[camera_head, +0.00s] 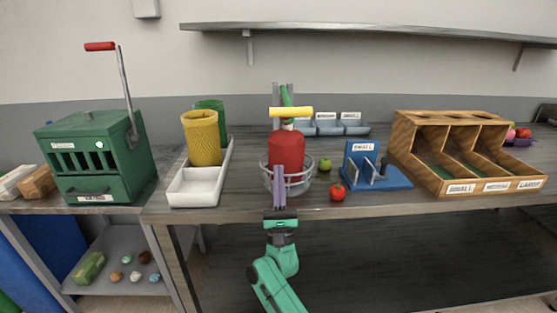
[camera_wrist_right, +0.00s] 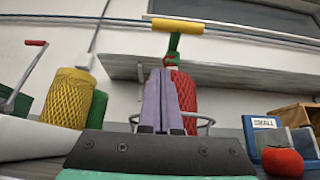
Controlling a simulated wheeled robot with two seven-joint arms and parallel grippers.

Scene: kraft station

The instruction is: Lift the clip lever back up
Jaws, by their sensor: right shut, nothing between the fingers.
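The clip lever has a yellow bar handle (camera_head: 291,112) on a green arm. It sits level above the red net bag (camera_head: 286,150), which stands upright in a wire ring holder (camera_head: 300,182). In the right wrist view the yellow handle (camera_wrist_right: 178,26) is above and beyond my fingertips. My right gripper (camera_head: 279,182) is shut and empty, fingers pointing up, in front of the holder and below the handle. Its purple fingers stand together in the wrist view (camera_wrist_right: 161,75), partly covering the red bag. They look apart from the handle. My left gripper is not in view.
A blue stand labelled SMALL (camera_head: 366,177) and a red tomato (camera_head: 338,192) are close on the right. A wooden sorter (camera_head: 452,118) stands farther right. A white tray (camera_head: 193,187) with a yellow net roll (camera_head: 202,140) and the green crank machine (camera_head: 90,155) are left.

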